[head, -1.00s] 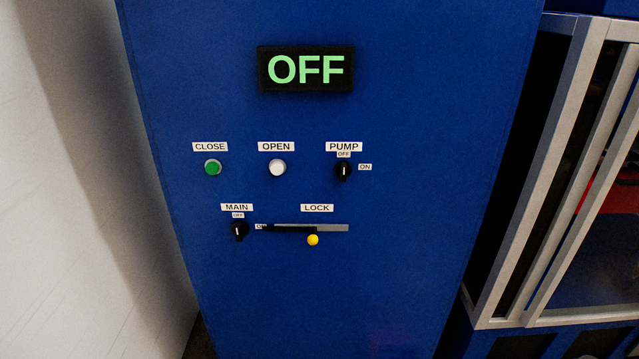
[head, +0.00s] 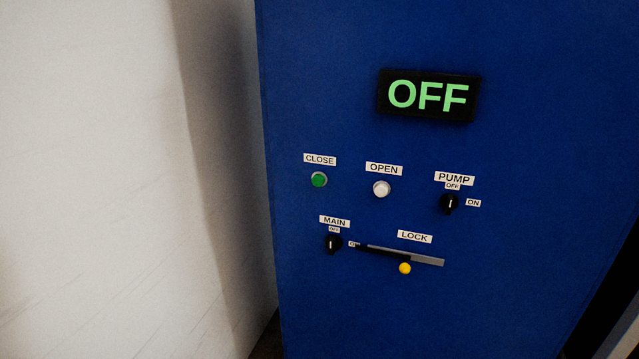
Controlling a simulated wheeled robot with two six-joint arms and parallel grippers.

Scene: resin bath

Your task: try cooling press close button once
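The green CLOSE button (head: 319,180) is on the blue control panel (head: 520,290), under its CLOSE label (head: 320,160). The white OPEN button (head: 381,189) is to its right. The black display (head: 428,95) above reads OFF in green. The black PUMP knob (head: 450,203) and the black MAIN knob (head: 333,244) both appear to point up toward their OFF labels. The LOCK slider with a yellow knob (head: 405,268) sits near the middle of its slot. Neither gripper is in view, and nothing covers the buttons.
A pale wall (head: 110,180) stands close along the left side of the panel. A narrow dark gap shows at the panel's lower left edge. A light frame edge shows at the lower right corner. The space in front of the panel looks clear.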

